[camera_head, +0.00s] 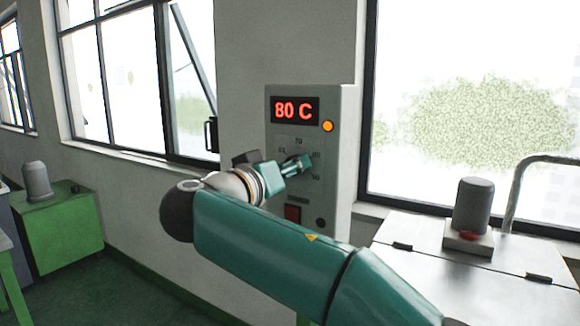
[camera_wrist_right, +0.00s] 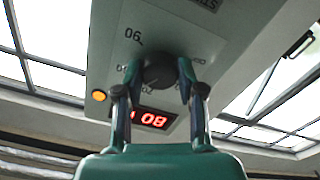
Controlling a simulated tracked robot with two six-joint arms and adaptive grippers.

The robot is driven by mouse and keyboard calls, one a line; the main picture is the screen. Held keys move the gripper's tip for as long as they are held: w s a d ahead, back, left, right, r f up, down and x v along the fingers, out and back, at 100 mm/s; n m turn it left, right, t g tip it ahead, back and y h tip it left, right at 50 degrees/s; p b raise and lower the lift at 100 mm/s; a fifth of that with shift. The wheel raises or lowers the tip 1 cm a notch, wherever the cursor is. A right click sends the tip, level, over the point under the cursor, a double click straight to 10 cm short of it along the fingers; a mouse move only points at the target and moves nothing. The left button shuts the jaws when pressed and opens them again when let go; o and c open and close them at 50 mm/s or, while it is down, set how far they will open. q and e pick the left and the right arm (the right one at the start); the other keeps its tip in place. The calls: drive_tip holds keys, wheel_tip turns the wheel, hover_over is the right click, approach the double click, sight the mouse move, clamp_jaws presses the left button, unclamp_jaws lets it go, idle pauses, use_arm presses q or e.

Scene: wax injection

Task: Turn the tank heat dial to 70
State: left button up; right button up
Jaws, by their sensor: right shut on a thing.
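The grey control panel (camera_head: 331,190) on the wall carries a red display (camera_head: 295,110) that reads 80 C. Below the display is the heat dial, with numbers printed around it; 70 stands at the top. The dial (camera_wrist_right: 158,72) is dark and round in the right wrist view, where the panel appears upside down. My right gripper (camera_head: 296,166) is shut on the dial, with one finger on each side of it (camera_wrist_right: 158,68). In the head view the fingers largely hide the dial, so its exact pointer angle is unclear. My left gripper is not in view.
An orange lamp (camera_head: 328,126) is beside the display. A red switch (camera_head: 292,214) and a small black knob (camera_head: 320,222) sit low on the panel, close to my right arm. Windows flank the panel. A white metal cover (camera_head: 425,246) stands at the right, a green cabinet (camera_head: 62,235) at the left.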

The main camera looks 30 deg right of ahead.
drive_tip(key=shift+n+p, duration=1)
drive_tip(key=shift+n, duration=2.4)
drive_tip(key=shift+a, duration=0.1)
drive_tip(key=o, duration=1.1)
drive_tip(key=shift+w, duration=0.1)
drive_tip(key=shift+o, duration=0.2)
drive_tip(key=v, duration=1.2)
